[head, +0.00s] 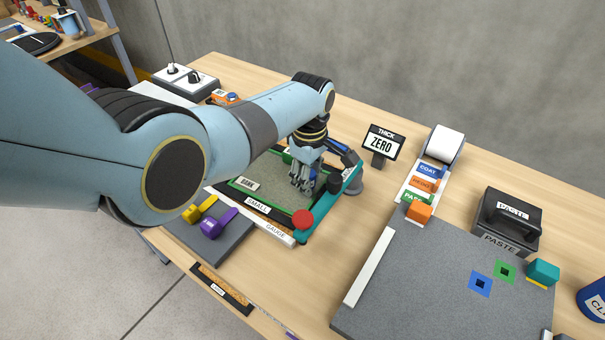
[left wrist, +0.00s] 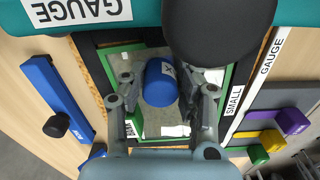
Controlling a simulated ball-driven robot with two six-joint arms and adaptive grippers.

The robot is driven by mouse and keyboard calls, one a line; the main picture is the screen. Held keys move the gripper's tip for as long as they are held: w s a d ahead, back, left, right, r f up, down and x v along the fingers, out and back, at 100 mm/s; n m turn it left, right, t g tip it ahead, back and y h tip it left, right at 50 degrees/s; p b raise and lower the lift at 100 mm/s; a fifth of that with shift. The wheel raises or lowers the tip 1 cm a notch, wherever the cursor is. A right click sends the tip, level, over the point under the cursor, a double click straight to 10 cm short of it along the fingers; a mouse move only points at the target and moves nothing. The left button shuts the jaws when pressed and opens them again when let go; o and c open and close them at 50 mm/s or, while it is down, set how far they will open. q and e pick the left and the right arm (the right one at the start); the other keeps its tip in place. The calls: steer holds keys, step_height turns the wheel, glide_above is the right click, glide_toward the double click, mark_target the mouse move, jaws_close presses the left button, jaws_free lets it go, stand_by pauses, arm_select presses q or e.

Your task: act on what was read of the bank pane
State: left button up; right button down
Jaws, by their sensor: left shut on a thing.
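My left gripper (head: 303,178) points down over the pane inside the green frame (head: 239,181). In the left wrist view its fingers (left wrist: 167,92) are shut on a blue cylinder (left wrist: 160,84), above the greyish pane (left wrist: 156,118). In the head view the pane (head: 270,187) carries a label that seems to read BANK. The frame lies on a dark tray edged with the label SMALL (head: 258,206). A small display (head: 382,143) reads THICK ZERO. A teal gauge bar (head: 323,217) with a red knob (head: 303,219) runs beside the tray. My right gripper is out of view.
A slip with COAT, ORANGE-marked and PASS tags (head: 425,183) lies before a white roll holder (head: 446,143). A grey mat (head: 405,275) and a black PASTE box (head: 507,219) are at right. Yellow and purple blocks (head: 218,224) sit at the front left.

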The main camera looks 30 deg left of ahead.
arm_select(q)
steer(key=shift+s+d, duration=0.15)
steer(key=shift+d, duration=0.9)
steer(key=shift+a, duration=0.15)
steer(key=shift+a+r+p, duration=0.15)
steer(key=shift+a+p, duration=0.4)
steer(key=shift+a, duration=0.7)
steer(key=shift+w+a, duration=0.15)
steer(key=shift+a, duration=0.75)
steer(key=shift+w+a, duration=0.1)
steer(key=shift+a, duration=0.75)
